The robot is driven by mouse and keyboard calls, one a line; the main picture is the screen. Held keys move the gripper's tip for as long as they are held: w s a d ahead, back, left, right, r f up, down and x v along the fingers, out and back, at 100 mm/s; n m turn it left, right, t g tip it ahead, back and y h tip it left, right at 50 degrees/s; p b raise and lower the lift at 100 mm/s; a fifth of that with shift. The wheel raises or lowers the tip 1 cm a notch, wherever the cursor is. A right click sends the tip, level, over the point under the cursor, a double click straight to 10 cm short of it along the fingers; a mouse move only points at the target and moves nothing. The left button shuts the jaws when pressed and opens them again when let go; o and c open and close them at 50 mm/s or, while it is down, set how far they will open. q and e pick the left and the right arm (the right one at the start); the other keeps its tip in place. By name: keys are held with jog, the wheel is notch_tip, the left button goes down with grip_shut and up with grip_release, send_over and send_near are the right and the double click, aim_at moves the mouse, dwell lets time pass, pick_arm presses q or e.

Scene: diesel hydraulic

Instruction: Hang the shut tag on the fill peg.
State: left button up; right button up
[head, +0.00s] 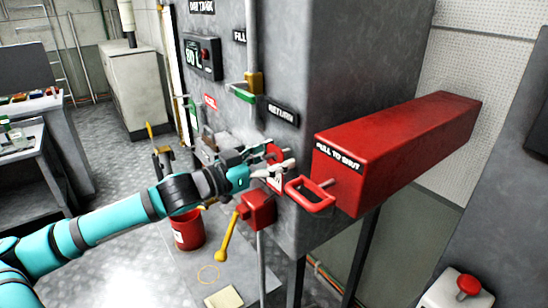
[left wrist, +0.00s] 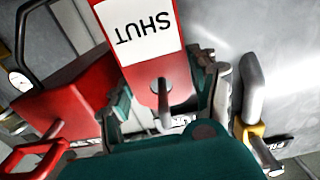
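The shut tag (left wrist: 148,35) is red with a white label reading SHUT, upside down in the left wrist view. In the head view its white part (head: 275,183) shows below my fingers, against the grey tank. My left gripper (head: 280,165) has one finger on each side of the tag near its hole end and appears shut on its edges. A short grey rod (left wrist: 162,95) shows at the hole; I cannot tell which peg it is. The FILL label (head: 239,37) is higher up the tank, left of the RETURN label (head: 282,110). The fill peg is not clearly visible. My right gripper is out of view.
A red box (head: 400,145) marked PULL TO SHUT, with a red handle (head: 312,197), juts out right of the gripper. A red valve box (head: 258,210) with a yellow lever is just below. A red bucket (head: 188,230) stands on the floor.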

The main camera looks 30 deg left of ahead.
pick_arm(q)
jog(key=o, duration=0.3)
jog(key=shift+o, duration=0.2)
jog(key=shift+v, duration=0.85)
jog(key=v, duration=1)
jog(key=shift+s, duration=0.15)
